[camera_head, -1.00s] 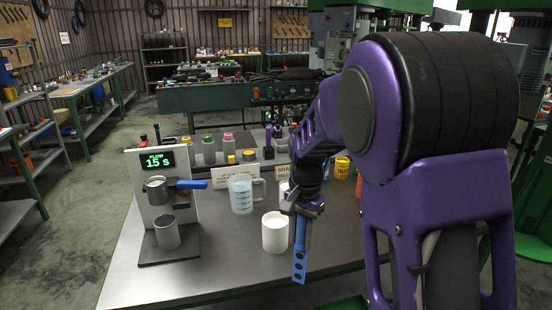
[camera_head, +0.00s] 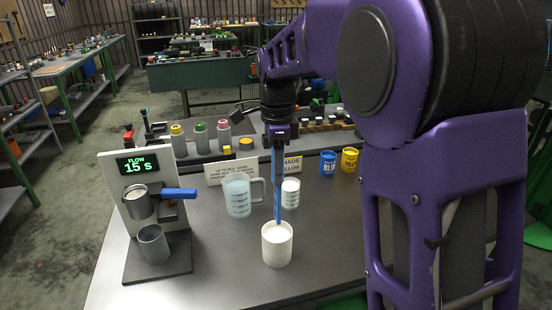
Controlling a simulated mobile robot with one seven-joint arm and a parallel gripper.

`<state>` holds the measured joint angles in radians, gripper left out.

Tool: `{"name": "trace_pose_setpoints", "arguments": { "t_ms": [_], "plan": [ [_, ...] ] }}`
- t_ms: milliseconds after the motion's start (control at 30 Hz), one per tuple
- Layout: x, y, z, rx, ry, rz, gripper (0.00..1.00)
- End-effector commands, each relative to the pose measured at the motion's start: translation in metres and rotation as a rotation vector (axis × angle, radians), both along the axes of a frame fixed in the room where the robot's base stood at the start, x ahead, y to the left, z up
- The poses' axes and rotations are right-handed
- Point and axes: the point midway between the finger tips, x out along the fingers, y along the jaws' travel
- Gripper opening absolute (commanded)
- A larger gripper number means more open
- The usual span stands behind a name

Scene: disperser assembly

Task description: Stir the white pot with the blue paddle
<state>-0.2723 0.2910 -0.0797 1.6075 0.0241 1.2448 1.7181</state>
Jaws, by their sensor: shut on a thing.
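The white pot (camera_head: 277,249) stands upright on the grey table near its front edge, open at the top, with white content inside. The blue paddle (camera_head: 278,195) hangs upright below my gripper (camera_head: 279,140), and its lower end reaches to the pot's mouth and looks to be inside it. The pot's wall hides the paddle's tip, so I cannot tell how deep it is. My gripper is shut on the paddle's upper end, above the pot.
A measuring jug (camera_head: 238,196) and a white cup (camera_head: 290,193) stand behind the pot. The dispenser (camera_head: 148,205), with a blue handle and "FLOW 15 s" display, is at left. Blue (camera_head: 328,162) and yellow (camera_head: 349,159) tins stand behind right. The table right of the pot is clear.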

Motion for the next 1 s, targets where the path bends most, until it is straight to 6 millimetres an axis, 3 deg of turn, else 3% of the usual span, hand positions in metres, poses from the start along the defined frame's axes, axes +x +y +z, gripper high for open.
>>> {"name": "trace_pose_setpoints", "arguments": {
  "t_ms": [267,1000],
  "plan": [
    [0.0,0.0,-0.013,0.0,0.002,0.001,0.0],
    [0.0,0.0,-0.083,0.0,0.001,0.001,0.0]
  ]
}}
